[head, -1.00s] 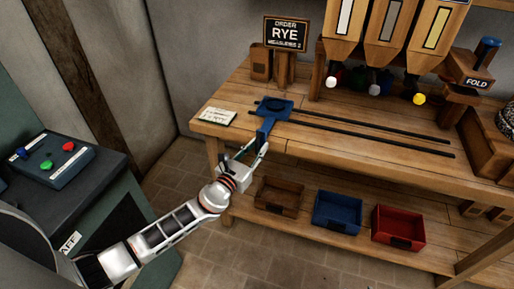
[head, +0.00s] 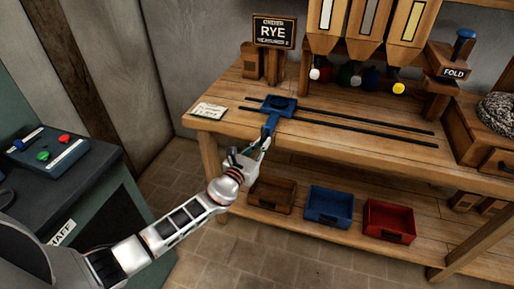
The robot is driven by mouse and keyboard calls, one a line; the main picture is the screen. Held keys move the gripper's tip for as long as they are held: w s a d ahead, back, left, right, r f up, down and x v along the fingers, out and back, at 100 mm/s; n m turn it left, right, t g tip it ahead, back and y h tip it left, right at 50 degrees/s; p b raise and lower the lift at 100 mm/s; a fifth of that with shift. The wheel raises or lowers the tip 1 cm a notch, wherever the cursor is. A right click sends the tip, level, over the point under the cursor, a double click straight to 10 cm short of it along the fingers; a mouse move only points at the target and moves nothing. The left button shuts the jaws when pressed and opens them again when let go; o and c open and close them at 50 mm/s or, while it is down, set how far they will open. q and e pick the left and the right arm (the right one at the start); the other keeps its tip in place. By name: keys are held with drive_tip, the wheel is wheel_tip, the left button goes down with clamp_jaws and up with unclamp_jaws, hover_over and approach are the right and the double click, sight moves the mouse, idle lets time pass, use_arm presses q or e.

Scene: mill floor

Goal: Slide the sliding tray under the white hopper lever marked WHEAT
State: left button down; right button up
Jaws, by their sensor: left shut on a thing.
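The blue sliding tray (head: 281,104) sits near the left end of two dark rails on the bench top, its handle pointing to the front edge. My left gripper (head: 264,141) is shut on this handle at the bench's front edge. The white lever knob (head: 315,74) hangs under the leftmost hopper (head: 325,28), behind and to the right of the tray. The tray is not under it. No WHEAT marking is readable. My right gripper is not in view.
The rails (head: 365,126) run clear to the right of the tray. Other lever knobs, including a yellow one (head: 398,88), hang under the hoppers. An order sign (head: 273,32) reads RYE. A card (head: 209,111) lies left. Brown, blue (head: 328,205) and red bins stand on the lower shelf.

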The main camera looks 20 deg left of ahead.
use_arm(q)
drive_tip(key=d, duration=1.3)
drive_tip(key=shift+s, duration=0.25)
drive_tip(key=c, duration=2.1)
unclamp_jaws()
drive_tip(key=shift+c, duration=0.2)
drive_tip(key=v, duration=1.2)
